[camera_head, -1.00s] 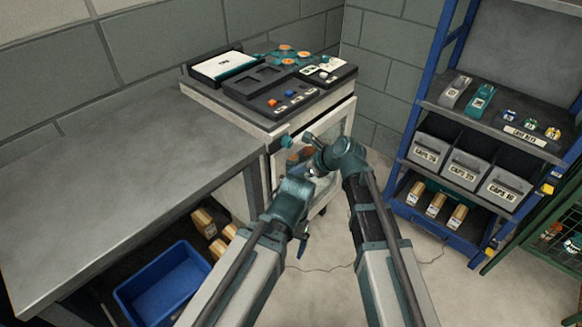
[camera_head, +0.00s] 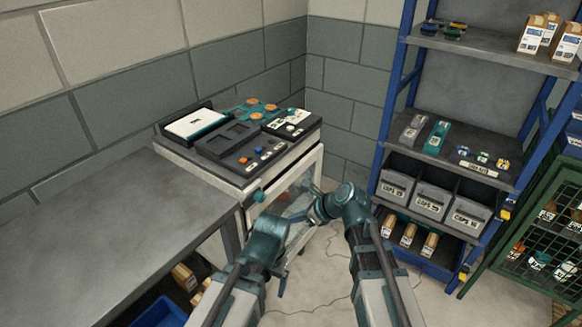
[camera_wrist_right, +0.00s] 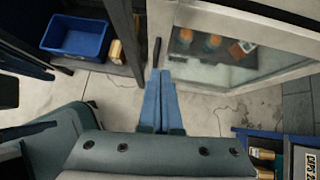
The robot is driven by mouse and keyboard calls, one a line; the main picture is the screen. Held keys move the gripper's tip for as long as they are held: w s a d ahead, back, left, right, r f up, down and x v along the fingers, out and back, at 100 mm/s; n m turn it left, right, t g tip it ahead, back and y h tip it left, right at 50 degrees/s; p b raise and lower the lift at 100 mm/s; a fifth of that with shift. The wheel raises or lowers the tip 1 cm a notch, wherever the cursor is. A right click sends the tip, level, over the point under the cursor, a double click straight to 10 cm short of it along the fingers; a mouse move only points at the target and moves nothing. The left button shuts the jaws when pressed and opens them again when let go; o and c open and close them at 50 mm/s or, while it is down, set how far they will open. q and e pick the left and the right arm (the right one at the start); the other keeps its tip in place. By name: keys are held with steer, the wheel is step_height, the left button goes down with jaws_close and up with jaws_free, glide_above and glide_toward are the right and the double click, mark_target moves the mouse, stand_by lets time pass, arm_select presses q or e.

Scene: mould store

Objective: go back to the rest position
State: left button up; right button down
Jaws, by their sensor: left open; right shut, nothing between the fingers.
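My two arms reach forward in the head view, folded close together in front of the white machine. My left gripper (camera_head: 282,284) shows only in small part, as a blue finger below the left arm's teal joint. It is open, and I see nothing held in it. My right gripper's blue fingers (camera_wrist_right: 160,102) are shut together with nothing between them in the right wrist view. They point toward the floor in front of the machine's glass door.
A white machine (camera_head: 308,168) with a dark control top stands ahead. A grey bench (camera_head: 110,240) is left, with a blue bin (camera_wrist_right: 76,36) below. A blue shelf rack (camera_head: 390,120) and a green mesh cage (camera_head: 522,255) stand right. Pale floor lies between.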

steer(key=s+d+f+n+g+h, duration=0.2)
steer(key=s+d+f+n+h, duration=0.15)
steer(key=s+d+n, duration=0.6)
steer(key=s+d+f+n+g+h, duration=0.2)
steer(key=d+f+n+h, duration=0.3)
steer(key=n, duration=1)
steer(key=s+a+r+n, duration=0.25)
steer(key=s+a, duration=0.25)
steer(key=a, duration=0.4)
step_height(320, 180, up, 14)
steer(key=p, duration=1.4)
steer(key=shift+s+a+r+n+g, duration=0.15)
steer(key=shift+s+a+n+g, duration=0.2)
steer(key=shift+a+n+g, duration=0.05)
steer(key=shift+h, duration=0.25)
